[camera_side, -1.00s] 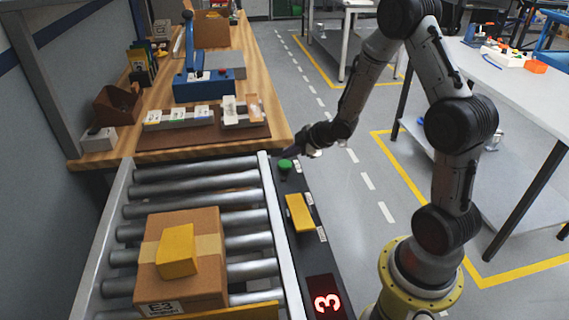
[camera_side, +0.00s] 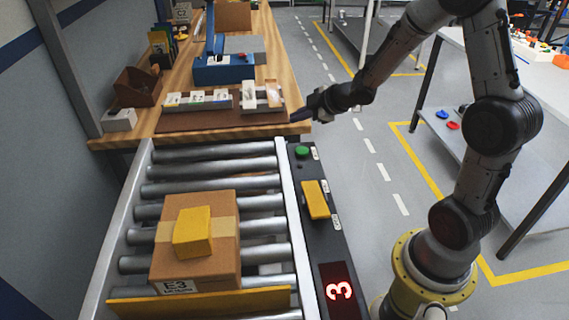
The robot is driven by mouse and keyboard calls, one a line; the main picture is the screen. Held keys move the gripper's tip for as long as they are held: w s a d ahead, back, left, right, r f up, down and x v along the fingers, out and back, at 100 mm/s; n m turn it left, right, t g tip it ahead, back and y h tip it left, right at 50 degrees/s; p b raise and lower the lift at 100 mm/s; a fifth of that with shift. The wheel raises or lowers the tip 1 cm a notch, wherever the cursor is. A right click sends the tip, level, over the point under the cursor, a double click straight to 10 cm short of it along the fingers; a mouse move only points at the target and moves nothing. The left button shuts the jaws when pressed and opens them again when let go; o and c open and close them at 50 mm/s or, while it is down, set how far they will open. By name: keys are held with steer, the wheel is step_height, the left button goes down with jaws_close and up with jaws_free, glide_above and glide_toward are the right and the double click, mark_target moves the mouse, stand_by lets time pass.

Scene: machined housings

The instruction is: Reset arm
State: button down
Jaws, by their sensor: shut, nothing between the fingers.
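My gripper (camera_side: 300,116) is shut and empty. It is at the front right corner of the wooden bench, above and behind the green button (camera_side: 302,152) on the dark control panel (camera_side: 327,245). It looks apart from the button. My arm reaches left to it from its base at the lower right.
A cardboard box (camera_side: 168,258) with a yellow block (camera_side: 193,232) on top sits on the roller conveyor (camera_side: 215,170), behind a yellow bar (camera_side: 200,302). The panel has a yellow paddle (camera_side: 316,199) and a red "3" display (camera_side: 339,290). A brown tray (camera_side: 215,121) lies on the bench (camera_side: 135,142).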

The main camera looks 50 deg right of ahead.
steer(key=a+r+t, duration=0.2)
steer(key=a+r, duration=0.2)
steer(key=r, duration=0.6)
steer(key=s+a+r+m+h, duration=0.2)
steer(key=s+a+r+m, duration=0.15)
steer(key=s+r, duration=0.5)
steer(key=s+a+f+m+g+y, duration=0.1)
steer(key=s+a+f+m+g, duration=0.1)
steer(key=s, duration=0.7)
steer(key=s+a+f+m+g+y, duration=0.1)
steer(key=s+a+f+m+g, duration=0.2)
steer(key=s, duration=0.7)
step_height(320, 180, down, 3)
steer(key=shift+s+r+m+g, duration=0.1)
steer(key=shift+s+m+g, duration=0.2)
steer(key=shift+g, duration=0.5)
